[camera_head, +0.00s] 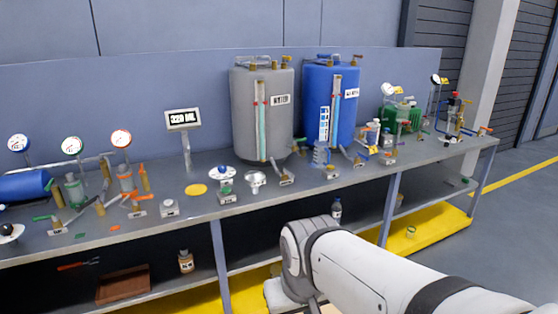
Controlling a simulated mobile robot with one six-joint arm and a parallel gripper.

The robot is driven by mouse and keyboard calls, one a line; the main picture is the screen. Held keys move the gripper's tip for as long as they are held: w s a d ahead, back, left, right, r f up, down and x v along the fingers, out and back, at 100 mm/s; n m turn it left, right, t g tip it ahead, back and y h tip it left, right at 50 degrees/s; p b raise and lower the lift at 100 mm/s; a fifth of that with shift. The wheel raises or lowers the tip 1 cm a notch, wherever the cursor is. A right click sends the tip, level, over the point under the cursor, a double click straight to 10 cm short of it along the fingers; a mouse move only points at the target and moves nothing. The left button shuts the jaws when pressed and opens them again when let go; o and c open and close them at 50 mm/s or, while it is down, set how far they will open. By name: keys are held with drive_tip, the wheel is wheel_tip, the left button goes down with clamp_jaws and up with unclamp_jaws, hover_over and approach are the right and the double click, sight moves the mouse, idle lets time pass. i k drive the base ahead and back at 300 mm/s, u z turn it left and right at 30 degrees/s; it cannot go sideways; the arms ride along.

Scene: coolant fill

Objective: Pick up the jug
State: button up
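I cannot pick out a jug with certainty. A small clear-blue vessel with a tall blue-and-white marked scale (323,126) stands on the bench in front of the blue tank; it is too small to tell whether it is the jug. My white arm reaches in from the lower right, in front of the bench. Its wrist is bent downward at the bottom middle, and my gripper is below the picture edge. No held object shows.
A long grey bench (100,226) carries a grey tank (276,130), a blue tank (318,90), a display reading 320 ML (184,119), a funnel (255,179), gauges and several small fittings. A brown bottle (186,261) and wooden tray (123,285) sit on the lower shelf. Floor at right is clear.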

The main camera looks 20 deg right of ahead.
sight(322, 152)
drive_tip(key=z, duration=1.25)
drive_tip(key=i, duration=2.55)
drive_tip(key=u, duration=1)
drive_tip(key=i, duration=0.35)
drive_tip(key=u, duration=0.1)
